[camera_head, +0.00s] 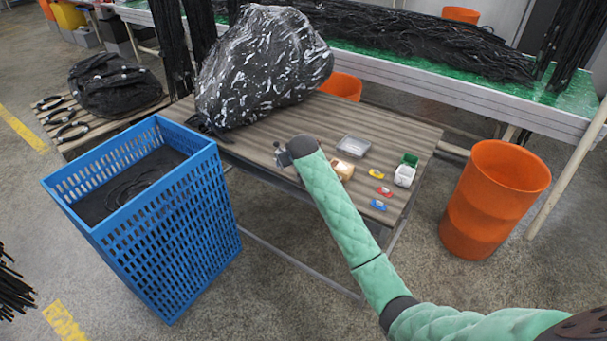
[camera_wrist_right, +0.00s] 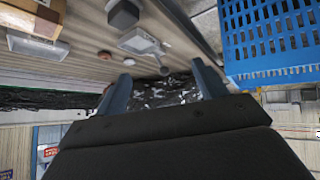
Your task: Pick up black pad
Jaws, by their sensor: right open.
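A small dark block (camera_wrist_right: 123,14), which may be the black pad, lies on the table near the top of the right wrist view. I cannot make out a black pad in the head view; my right arm covers part of the tabletop there. My right gripper (camera_head: 283,155) is over the table, left of the small items. In the wrist view the right gripper (camera_wrist_right: 162,75) has its two fingers apart with nothing held between them. The dark block is beyond the fingertips, not touching them. My left gripper is out of view.
The ribbed table (camera_head: 260,148) carries a grey tray (camera_head: 353,146), a white container (camera_head: 404,175), small coloured items and a large plastic-wrapped black bundle (camera_head: 262,70). A blue crate (camera_head: 165,235) stands left of the table, an orange bin (camera_head: 492,205) right.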

